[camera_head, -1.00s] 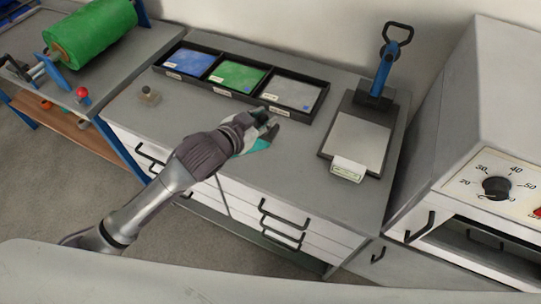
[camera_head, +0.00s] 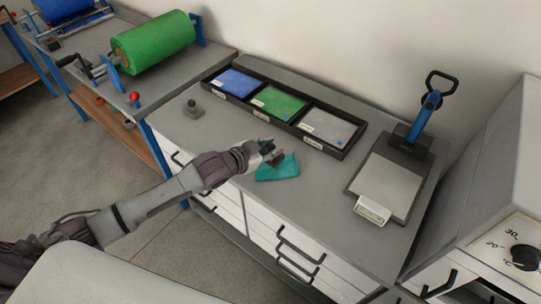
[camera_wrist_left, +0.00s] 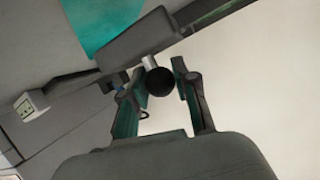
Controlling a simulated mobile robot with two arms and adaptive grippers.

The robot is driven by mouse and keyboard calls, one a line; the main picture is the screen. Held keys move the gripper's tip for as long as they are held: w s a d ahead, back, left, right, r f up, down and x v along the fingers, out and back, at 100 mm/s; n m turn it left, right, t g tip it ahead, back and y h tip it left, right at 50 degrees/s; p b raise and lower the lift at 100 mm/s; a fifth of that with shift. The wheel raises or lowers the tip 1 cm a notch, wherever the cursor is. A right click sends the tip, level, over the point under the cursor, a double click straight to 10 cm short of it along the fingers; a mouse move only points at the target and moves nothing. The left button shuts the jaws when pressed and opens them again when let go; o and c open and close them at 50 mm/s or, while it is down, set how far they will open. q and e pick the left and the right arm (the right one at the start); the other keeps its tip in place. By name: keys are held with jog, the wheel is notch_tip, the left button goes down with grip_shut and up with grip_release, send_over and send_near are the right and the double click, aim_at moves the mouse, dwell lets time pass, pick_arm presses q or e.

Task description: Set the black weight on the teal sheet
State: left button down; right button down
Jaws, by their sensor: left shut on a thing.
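The teal sheet (camera_head: 279,170) lies near the front edge of the grey bench, partly covered by my left gripper and the weight. It also shows at the top of the left wrist view (camera_wrist_left: 98,22). My left gripper (camera_head: 268,150) is shut on the black knob (camera_wrist_left: 160,82) of the black weight (camera_wrist_left: 138,38). The weight's dark block (camera_head: 276,158) is at the sheet's back edge in the head view; I cannot tell whether it touches the sheet. My right gripper is not in view.
A second, greyer weight (camera_head: 193,109) stands at the bench's left. A black tray (camera_head: 343,152) with blue, green and grey sheets lies along the back. A blue-handled press (camera_head: 424,125) with a plate stands at the right. The bench between is clear.

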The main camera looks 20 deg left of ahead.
pick_arm(q)
jog(key=shift+f, duration=1.85)
jog(key=shift+f, duration=0.1)
jog(key=c, duration=0.9)
grip_release()
jog(key=shift+f, duration=0.1)
jog(key=v, duration=1.2)
jog(key=shift+s, duration=0.1)
